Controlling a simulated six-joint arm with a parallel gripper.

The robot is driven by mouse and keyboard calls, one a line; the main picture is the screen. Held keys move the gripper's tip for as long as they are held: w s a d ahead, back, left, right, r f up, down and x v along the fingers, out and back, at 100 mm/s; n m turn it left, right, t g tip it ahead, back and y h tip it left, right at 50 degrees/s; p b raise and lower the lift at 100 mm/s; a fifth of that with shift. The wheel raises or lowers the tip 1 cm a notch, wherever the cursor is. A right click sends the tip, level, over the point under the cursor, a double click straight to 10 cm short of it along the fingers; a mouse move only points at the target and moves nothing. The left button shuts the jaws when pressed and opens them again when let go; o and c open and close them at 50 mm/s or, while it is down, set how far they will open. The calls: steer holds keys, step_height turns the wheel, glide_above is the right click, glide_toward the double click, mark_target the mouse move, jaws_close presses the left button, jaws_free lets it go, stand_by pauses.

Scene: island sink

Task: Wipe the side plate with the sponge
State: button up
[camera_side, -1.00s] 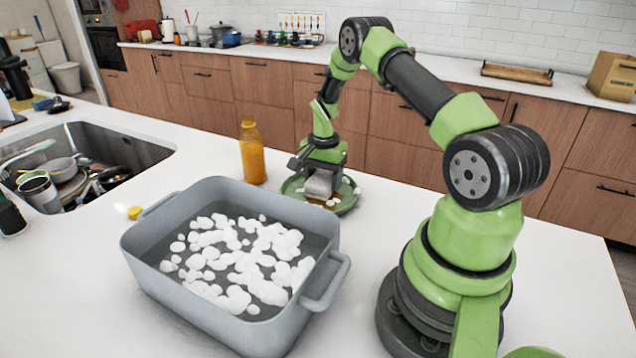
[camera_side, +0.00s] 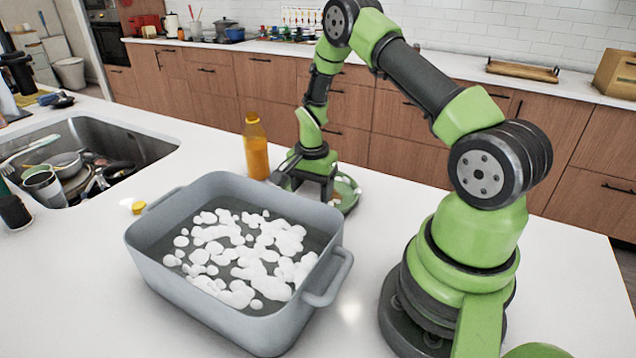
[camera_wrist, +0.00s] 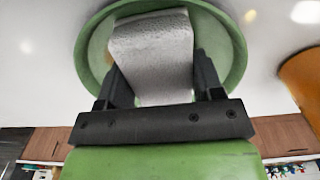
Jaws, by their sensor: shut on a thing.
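The green side plate (camera_side: 350,193) lies on the white counter behind the grey tub. Its visible part shows a brown stain and small white foam bits. My gripper (camera_side: 307,187) points down at the plate's left side, partly behind the tub's rim. In the wrist view, my gripper (camera_wrist: 158,78) is shut on a grey sponge (camera_wrist: 152,45). The plate (camera_wrist: 235,48) shows around and beyond the sponge there. The side view does not show the sponge clearly, and I cannot tell whether it touches the plate.
The grey tub (camera_side: 150,262) of foamy water stands in front of the plate. An orange bottle (camera_side: 256,148) stands close to my gripper's left. A yellow cap (camera_side: 138,207) lies left of the tub. The sink (camera_side: 125,140) with dishes is at far left.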

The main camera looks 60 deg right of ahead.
steer(key=shift+a+r, duration=0.25)
steer(key=shift+a, duration=0.65)
steer(key=shift+a+f, duration=0.1)
steer(key=shift+f, duration=0.05)
steer(key=shift+d, duration=0.5)
steer(key=shift+d+f, duration=0.2)
steer(key=shift+d, duration=0.55)
steer(key=shift+d+r, duration=0.1)
steer(key=shift+d, duration=3.7)
steer(key=shift+a, duration=4.35)
steer(key=shift+a+r, duration=0.2)
steer(key=shift+a, duration=0.5)
steer(key=shift+d+f, duration=0.15)
steer(key=shift+d, duration=0.05)
steer(key=shift+d+f, duration=0.1)
steer(key=shift+d, duration=4.6)
steer(key=shift+a, duration=4.3)
steer(key=shift+a+r, duration=0.2)
steer(key=shift+a, duration=0.55)
steer(key=shift+d+r, duration=0.1)
steer(key=shift+r, duration=4.55)
